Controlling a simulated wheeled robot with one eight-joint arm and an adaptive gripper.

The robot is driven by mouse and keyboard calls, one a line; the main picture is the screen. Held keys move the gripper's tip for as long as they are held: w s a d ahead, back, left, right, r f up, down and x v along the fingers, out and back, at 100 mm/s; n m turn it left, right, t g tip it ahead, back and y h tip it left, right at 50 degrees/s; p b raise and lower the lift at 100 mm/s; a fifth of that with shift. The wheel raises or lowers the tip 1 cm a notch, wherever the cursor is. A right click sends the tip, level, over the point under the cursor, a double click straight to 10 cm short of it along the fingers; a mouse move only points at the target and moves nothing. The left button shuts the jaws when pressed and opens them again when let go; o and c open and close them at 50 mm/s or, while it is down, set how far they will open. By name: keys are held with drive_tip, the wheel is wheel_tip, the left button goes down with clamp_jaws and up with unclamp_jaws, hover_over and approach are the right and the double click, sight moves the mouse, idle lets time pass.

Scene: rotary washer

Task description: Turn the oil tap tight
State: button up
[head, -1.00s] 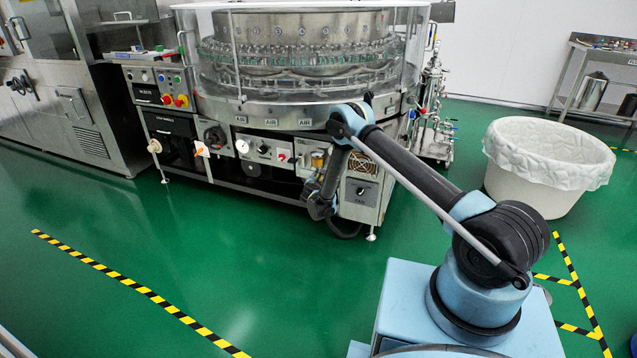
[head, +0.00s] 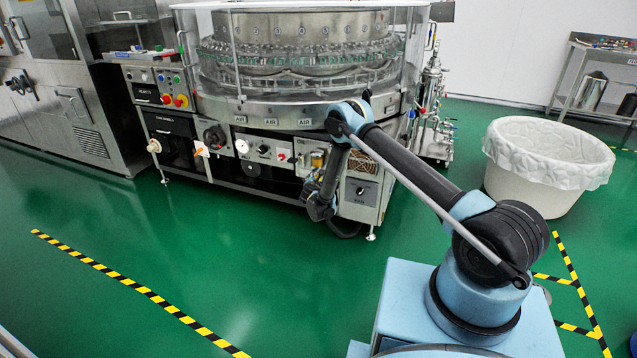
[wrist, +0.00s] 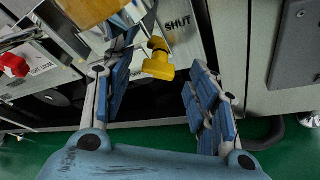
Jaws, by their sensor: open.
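The oil tap is a small yellow handle (wrist: 158,66) on a short yellow stem in the wrist view, next to a panel marked SHUT (wrist: 178,24). My gripper (wrist: 163,55) is open, with its blue-padded fingers on either side of the tap. The left finger is close to the handle; the right finger has a visible gap to it. I cannot tell whether either finger touches it. In the head view my arm reaches down to the front of the washer (head: 270,122), and the tap cannot be made out there.
An amber cup (wrist: 88,10) is at the top of the wrist view, left of the tap. A red knob (wrist: 14,65) is at far left. A grey box (wrist: 302,45) is at right. A white lined bin (head: 545,165) stands right of the washer. Green floor in front is clear.

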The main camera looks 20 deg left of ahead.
drive_tip(key=v, duration=0.6)
drive_tip(key=shift+s, duration=0.35)
drive_tip(key=shift+d, duration=0.1)
